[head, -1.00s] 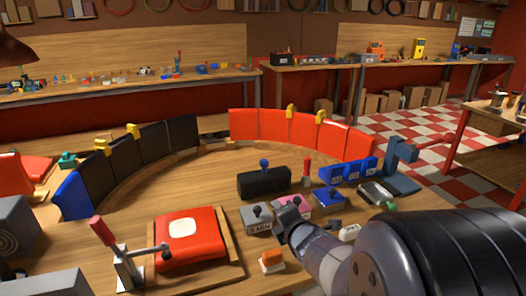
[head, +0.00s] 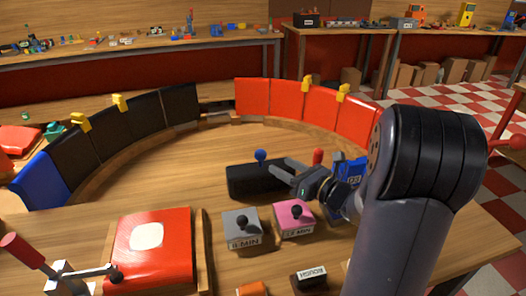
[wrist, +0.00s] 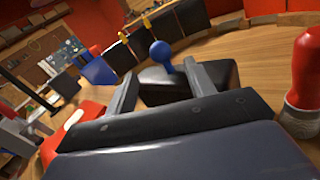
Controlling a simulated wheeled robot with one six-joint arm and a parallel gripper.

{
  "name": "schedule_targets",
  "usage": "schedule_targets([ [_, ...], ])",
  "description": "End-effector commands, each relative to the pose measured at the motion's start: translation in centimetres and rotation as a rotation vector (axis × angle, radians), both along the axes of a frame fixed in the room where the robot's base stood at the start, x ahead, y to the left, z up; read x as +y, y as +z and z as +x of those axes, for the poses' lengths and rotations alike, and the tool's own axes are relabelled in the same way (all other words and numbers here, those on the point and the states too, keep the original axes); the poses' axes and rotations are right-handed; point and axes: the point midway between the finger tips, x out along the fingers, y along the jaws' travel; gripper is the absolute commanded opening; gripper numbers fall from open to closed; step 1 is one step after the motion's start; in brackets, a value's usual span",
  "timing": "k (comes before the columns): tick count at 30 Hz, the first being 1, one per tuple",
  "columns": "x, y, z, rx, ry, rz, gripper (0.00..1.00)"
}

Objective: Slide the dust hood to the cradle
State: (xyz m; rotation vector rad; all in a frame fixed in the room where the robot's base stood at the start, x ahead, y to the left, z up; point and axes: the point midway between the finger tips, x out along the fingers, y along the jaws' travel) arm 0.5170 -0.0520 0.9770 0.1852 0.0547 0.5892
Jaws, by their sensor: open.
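A black box with a blue ball knob (head: 260,156), which I take to be the dust hood (head: 248,184), sits on the curved wooden bench. In the wrist view the blue knob (wrist: 160,52) shows between and beyond my two fingers, with the black body (wrist: 155,88) below it. My gripper (head: 277,167) is open and reaches in from the right, close to the knob; nothing shows held in it. My fingers and arm hide part of the box's right side. I cannot tell which thing is the cradle.
Grey (head: 240,229) and pink (head: 294,218) knobbed blocks stand in front. A red-knobbed post (wrist: 303,80) stands to the right. A red pad (head: 152,250) and lever (head: 22,250) are at front left. Black and red panels curve behind; the bench between is clear.

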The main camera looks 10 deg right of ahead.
Motion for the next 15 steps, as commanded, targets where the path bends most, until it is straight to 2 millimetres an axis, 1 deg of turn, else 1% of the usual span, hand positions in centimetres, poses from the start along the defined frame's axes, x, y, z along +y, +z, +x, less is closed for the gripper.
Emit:
schedule_targets([
  [1, 0.6, 0.1, 0.7, 0.002, 0.004, 0.001, 0.52],
  [9, 3.4, 0.2, 4.9, 0.003, 0.003, 0.002, 0.52],
  [12, 4.2, 0.1, 6.1, 0.003, 0.001, 0.001, 0.52],
  [15, 4.8, 0.1, 7.0, 0.003, 0.001, 0.001, 0.52],
])
